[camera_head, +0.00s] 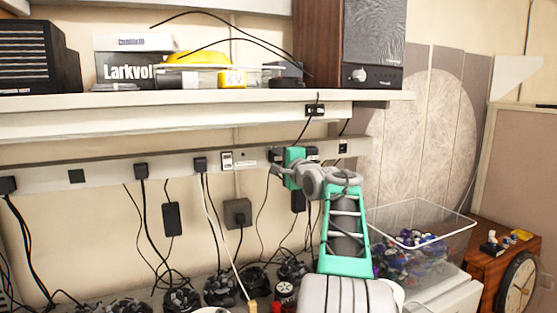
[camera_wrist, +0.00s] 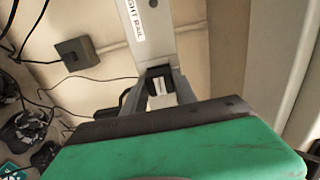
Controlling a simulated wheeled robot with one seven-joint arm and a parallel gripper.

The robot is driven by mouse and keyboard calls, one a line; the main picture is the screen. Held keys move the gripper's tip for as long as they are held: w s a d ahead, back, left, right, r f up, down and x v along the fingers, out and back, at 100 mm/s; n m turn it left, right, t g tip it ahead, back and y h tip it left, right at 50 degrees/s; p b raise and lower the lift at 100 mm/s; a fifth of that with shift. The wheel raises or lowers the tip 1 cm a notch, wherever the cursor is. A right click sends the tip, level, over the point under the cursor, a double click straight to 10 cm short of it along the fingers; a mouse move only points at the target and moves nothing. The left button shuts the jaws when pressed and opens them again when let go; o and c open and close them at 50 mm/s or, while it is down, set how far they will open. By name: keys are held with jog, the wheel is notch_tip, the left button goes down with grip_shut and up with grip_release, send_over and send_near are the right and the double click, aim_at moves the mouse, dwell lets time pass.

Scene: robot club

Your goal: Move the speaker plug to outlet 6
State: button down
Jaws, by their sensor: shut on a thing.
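The speaker (camera_head: 374,45) is a wood-sided box with a grey front and stands on the right of the shelf. My gripper (camera_head: 284,160) is at the lower rail (camera_head: 105,172), right of a white label. In the wrist view my gripper (camera_wrist: 163,88) is shut on a dark plug (camera_wrist: 154,82), close to the end of the rail. I cannot tell whether this plug is seated in an outlet, and its cord is mostly hidden. An empty-looking outlet (camera_head: 343,148) shows right of my gripper. Outlet numbers are not readable.
Other black plugs sit on the lower rail, including one plug (camera_head: 200,163) left of my gripper. A black plug (camera_head: 316,110) is on the upper strip. Loose cords hang below. A clear bin (camera_head: 440,236) and a clock (camera_head: 517,285) stand at the right.

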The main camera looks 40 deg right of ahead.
jog(key=c, duration=0.9)
grip_release()
jog(key=shift+f, duration=0.1)
